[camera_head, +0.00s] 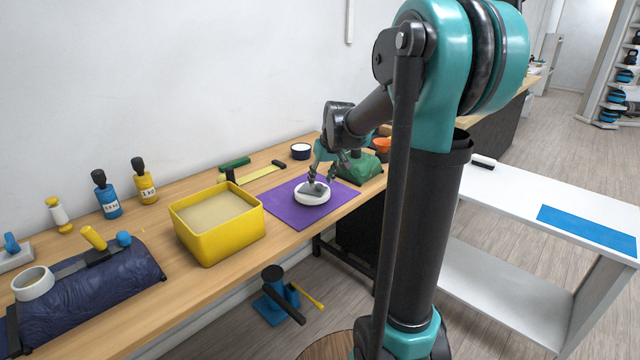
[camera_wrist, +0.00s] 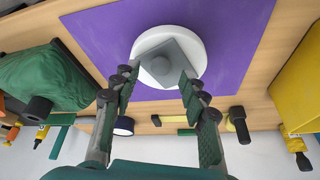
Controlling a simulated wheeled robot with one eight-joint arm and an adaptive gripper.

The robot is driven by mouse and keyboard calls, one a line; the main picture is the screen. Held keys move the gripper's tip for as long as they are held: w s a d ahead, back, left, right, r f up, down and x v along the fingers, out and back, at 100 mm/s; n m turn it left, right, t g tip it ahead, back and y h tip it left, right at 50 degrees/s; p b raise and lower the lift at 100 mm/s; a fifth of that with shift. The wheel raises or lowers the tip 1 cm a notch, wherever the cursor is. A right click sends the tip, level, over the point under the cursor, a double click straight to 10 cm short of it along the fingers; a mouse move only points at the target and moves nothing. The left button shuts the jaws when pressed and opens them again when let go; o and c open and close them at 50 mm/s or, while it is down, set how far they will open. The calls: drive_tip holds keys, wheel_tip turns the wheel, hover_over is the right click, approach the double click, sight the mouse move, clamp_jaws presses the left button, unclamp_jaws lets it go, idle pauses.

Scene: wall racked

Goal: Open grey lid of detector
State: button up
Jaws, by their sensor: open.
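The detector is a round white disc (camera_head: 312,197) lying on a purple mat (camera_head: 342,203) on the wooden bench. Its grey lid (camera_head: 318,188) is a squarish plate with a round knob on top. In the wrist view the lid (camera_wrist: 180,72) sits tilted like a diamond over the white disc (camera_wrist: 143,43), and whether it is fully closed is hard to tell. My gripper (camera_head: 322,176) is over the detector in the head view. In the wrist view my gripper (camera_wrist: 158,90) is open and empty, its two fingers apart with the lid just beyond their tips.
A yellow bin (camera_head: 222,238) stands left of the mat. A green bag (camera_wrist: 40,78) and a dark blue round cup (camera_head: 301,151) are near the mat. A green-handled tool (camera_head: 235,164) lies behind it. A white table (camera_head: 510,200) stands to the right.

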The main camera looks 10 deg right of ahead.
drive_tip(key=shift+x, duration=1.35)
drive_tip(key=shift+c, duration=0.3)
clamp_jaws()
